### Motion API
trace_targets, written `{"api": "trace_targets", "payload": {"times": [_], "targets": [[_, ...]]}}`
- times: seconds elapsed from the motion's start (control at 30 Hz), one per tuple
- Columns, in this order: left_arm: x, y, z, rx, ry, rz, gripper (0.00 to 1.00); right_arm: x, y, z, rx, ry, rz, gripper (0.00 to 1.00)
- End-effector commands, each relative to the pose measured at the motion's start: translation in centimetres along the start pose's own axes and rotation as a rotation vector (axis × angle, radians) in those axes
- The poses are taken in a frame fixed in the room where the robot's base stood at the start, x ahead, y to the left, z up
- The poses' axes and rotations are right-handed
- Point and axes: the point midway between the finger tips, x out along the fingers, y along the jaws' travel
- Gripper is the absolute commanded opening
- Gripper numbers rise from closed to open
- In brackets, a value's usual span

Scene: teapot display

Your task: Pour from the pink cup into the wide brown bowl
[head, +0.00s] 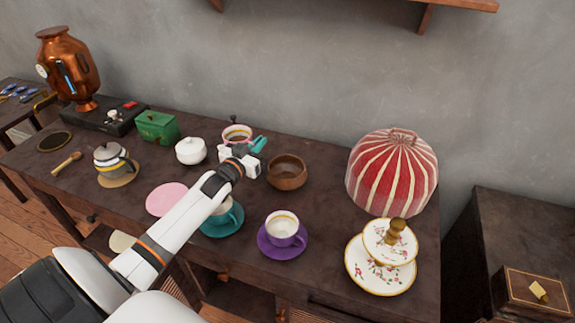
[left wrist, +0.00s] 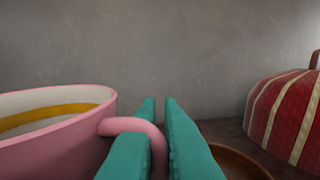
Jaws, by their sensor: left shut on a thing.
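The pink cup (head: 236,132) is behind and to the left of the wide brown bowl (head: 287,183), and looks upright. In the left wrist view the cup (left wrist: 50,150) shows a white inside with a yellow band; its contents cannot be made out. My left gripper (head: 257,145), with teal fingers, is shut on the cup's handle (left wrist: 133,125); it also shows in the left wrist view (left wrist: 160,103). The bowl's rim (left wrist: 245,163) shows low, right of the fingers. The cup's underside is hidden by the gripper. My right gripper is not in view.
A pink saucer (head: 167,199) lies bare on the dark table (head: 130,222). A white sugar pot (head: 190,151) and green box (head: 156,127) stand left.

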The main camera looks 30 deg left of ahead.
Motion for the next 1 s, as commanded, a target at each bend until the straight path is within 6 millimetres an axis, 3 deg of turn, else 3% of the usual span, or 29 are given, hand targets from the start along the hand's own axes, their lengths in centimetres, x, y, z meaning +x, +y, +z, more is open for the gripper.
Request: {"api": "trace_targets", "payload": {"times": [0.37, 1.0], "targets": [[0.2, -0.7, -0.8, 0.078, 0.021, 0.000, 0.00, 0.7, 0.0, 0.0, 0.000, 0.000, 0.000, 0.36], [1.2, -3.7, -5.2, 0.457, 0.148, 0.001, 0.00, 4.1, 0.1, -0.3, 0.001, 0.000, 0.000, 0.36]]}}
